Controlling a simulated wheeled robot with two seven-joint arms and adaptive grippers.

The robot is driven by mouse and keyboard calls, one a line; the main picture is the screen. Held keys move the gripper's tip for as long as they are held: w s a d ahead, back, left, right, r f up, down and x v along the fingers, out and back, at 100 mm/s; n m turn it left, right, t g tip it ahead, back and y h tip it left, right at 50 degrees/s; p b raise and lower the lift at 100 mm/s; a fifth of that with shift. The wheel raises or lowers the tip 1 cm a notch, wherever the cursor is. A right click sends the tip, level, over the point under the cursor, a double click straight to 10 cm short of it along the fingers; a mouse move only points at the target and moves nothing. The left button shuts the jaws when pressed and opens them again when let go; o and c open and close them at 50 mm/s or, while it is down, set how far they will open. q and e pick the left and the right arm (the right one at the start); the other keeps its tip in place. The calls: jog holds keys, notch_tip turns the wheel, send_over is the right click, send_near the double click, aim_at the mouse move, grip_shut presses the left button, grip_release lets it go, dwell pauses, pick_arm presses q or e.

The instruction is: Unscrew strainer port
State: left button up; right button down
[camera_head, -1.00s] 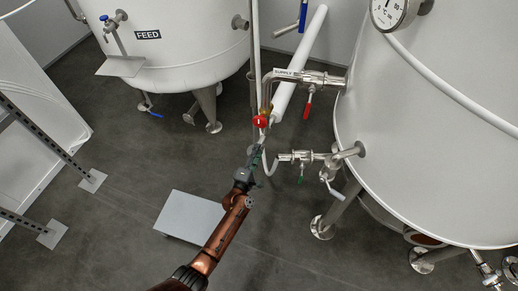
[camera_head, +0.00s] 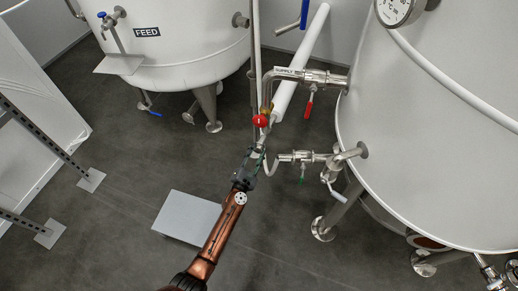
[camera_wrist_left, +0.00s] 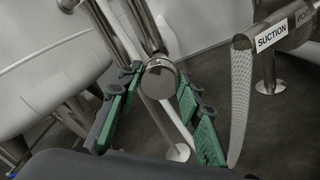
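The strainer port shows in the left wrist view as a round metal cap (camera_wrist_left: 160,79) on the end of a steel tube. My left gripper (camera_wrist_left: 158,75) is open, with one green-padded finger on each side of the cap. Narrow gaps seem to show beside the cap; whether a pad touches it I cannot tell. In the head view, my left gripper (camera_head: 256,156) is at the lower end of the slanted steel strainer pipe, below a red-handled valve (camera_head: 260,121). The gripper hides the cap there. My right gripper is not in view.
A hose and the SUCTION label (camera_wrist_left: 271,36) are close right of the gripper. The FEED tank (camera_head: 180,60) stands left.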

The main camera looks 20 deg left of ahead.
pick_arm(q)
jog(key=shift+o, duration=0.8)
jog(key=shift+a, duration=0.15)
